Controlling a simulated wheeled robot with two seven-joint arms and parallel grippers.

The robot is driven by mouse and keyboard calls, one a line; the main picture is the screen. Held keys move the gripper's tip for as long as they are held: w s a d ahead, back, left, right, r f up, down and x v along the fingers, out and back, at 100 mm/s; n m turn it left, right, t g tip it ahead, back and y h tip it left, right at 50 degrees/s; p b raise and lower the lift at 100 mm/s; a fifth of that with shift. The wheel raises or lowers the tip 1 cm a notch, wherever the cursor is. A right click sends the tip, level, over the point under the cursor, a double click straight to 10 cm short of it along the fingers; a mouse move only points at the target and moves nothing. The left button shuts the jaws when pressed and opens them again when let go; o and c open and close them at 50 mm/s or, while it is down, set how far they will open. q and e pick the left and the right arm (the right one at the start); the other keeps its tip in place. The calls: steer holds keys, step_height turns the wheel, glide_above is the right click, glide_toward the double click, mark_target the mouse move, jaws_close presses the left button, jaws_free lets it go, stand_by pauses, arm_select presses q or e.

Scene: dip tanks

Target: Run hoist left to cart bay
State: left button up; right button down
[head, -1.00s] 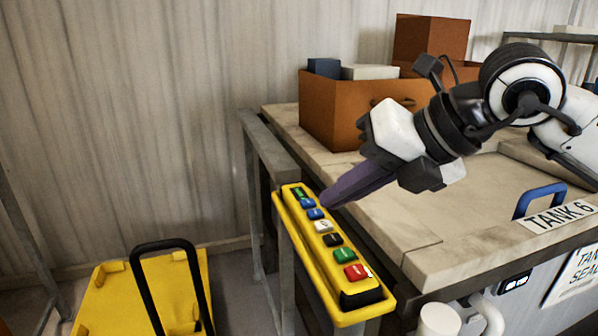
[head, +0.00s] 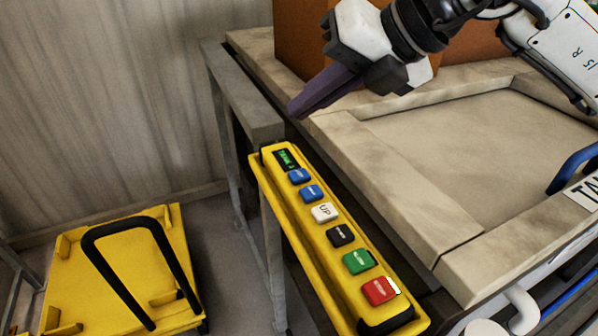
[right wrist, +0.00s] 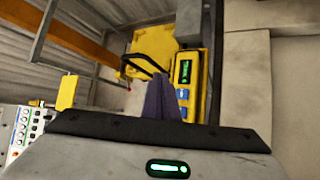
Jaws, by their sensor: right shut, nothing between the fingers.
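A yellow control pendant (head: 316,248) rests in a yellow holder at the tank's left edge. It has a small green-lit display (head: 286,159) at its far end. Below that are two blue buttons (head: 311,193), a white UP button (head: 325,213), a black button (head: 341,235), a green button (head: 358,261) and a red button (head: 380,290). My right gripper (head: 297,109) is shut and empty, above and beyond the display end, apart from the pendant. In the right wrist view its fingers (right wrist: 162,103) hide part of the pendant (right wrist: 187,72). My left gripper is not in view.
A yellow cart (head: 122,270) with a black handle stands on the floor at left. The tank's pale rim (head: 390,180) and a blue handle (head: 572,170) lie to the right. A brown box (head: 300,40) stands behind my right gripper. A grey post frame (head: 232,90) stands beside the pendant.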

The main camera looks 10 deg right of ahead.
steer(key=b, duration=0.5)
glide_above(307, 177)
step_height(307, 177, down, 8)
steer(key=shift+r, duration=0.1)
steer(key=shift+f, duration=0.4)
stand_by(0.7)
stand_by(0.6)
steer(key=shift+f+b, duration=0.35)
steer(key=shift+b, duration=0.5)
